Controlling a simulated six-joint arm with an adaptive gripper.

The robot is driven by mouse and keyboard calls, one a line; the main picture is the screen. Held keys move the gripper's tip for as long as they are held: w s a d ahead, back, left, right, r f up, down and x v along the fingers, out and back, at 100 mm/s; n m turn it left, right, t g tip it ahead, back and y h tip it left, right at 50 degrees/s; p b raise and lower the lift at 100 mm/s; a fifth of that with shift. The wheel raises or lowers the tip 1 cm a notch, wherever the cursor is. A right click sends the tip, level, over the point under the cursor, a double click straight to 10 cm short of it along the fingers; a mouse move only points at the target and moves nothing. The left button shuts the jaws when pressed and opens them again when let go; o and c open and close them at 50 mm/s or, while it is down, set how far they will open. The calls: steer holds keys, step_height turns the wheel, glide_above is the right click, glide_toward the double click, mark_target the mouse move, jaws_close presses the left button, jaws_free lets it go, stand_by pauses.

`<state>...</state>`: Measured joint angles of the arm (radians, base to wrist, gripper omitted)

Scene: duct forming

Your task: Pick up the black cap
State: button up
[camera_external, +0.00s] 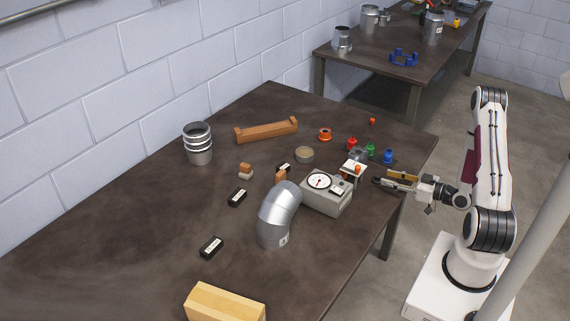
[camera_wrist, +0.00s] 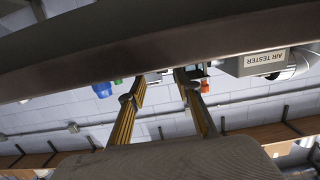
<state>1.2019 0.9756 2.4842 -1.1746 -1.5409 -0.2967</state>
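I cannot make out a black cap for certain in either view. A small dark grey round piece (camera_external: 357,155) stands among coloured bottles near the table's right edge in the external view; I cannot tell whether it is the cap. My gripper (camera_external: 385,178) is at that right edge, in front of the bottles and to the right of the air tester. In the wrist view, its two fingers (camera_wrist: 160,88) are spread apart with nothing seen held between them. Small dark parts show by the right fingertip, too unclear to name.
The air tester (camera_external: 326,195) with a dial and a silver duct elbow (camera_external: 278,215) stand left of my gripper. Red (camera_external: 352,144), green (camera_external: 370,150) and blue (camera_external: 388,156) bottles stand close by. The dark table (camera_external: 110,250) has free room at the left.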

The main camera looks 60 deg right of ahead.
mark_target(380, 176)
steer(key=shift+w, duration=0.1)
stand_by(0.3)
steer(key=shift+w+a+f, duration=0.15)
steer(key=shift+w, duration=0.5)
steer(key=shift+w+a+f, duration=0.1)
steer(key=shift+w, duration=0.5)
steer(key=shift+w+f, duration=0.2)
steer(key=shift+w, duration=1.05)
jaws_close()
